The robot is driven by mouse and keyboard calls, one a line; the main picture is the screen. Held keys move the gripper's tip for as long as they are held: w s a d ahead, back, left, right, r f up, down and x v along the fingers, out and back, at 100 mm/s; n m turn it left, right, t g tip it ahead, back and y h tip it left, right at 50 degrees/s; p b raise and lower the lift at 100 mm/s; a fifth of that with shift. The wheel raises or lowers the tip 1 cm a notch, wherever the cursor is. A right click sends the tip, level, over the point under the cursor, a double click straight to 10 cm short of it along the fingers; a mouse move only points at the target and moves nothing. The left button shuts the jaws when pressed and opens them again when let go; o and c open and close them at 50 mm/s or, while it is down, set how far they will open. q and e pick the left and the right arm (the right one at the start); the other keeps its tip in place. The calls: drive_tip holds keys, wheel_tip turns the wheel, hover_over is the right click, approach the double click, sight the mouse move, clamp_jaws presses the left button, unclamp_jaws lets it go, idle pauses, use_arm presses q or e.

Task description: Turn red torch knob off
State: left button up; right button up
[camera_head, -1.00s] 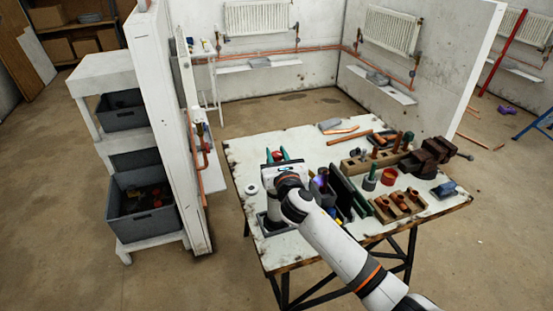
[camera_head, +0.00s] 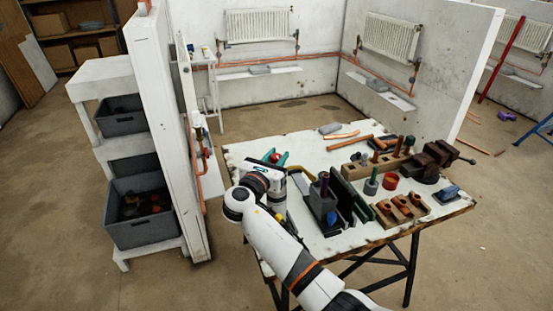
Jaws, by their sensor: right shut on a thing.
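My right gripper (camera_head: 275,157) is at the left part of the workbench, its teal fingers pointing away from me. It is shut on a small red part between the fingertips, which I take to be the red torch knob (camera_head: 275,157). Only a little of the red shows. The rest of the torch is hidden behind my gripper and wrist or too small to make out. My left gripper is not in view.
A white partition (camera_head: 165,130) stands close on the left.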

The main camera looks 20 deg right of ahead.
idle(0.5)
drive_tip(key=o, duration=1)
drive_tip(key=shift+c, duration=0.2)
drive_tip(key=b+v, duration=0.2)
drive_tip(key=v, duration=1)
drive_tip(key=shift+w+a, duration=0.1)
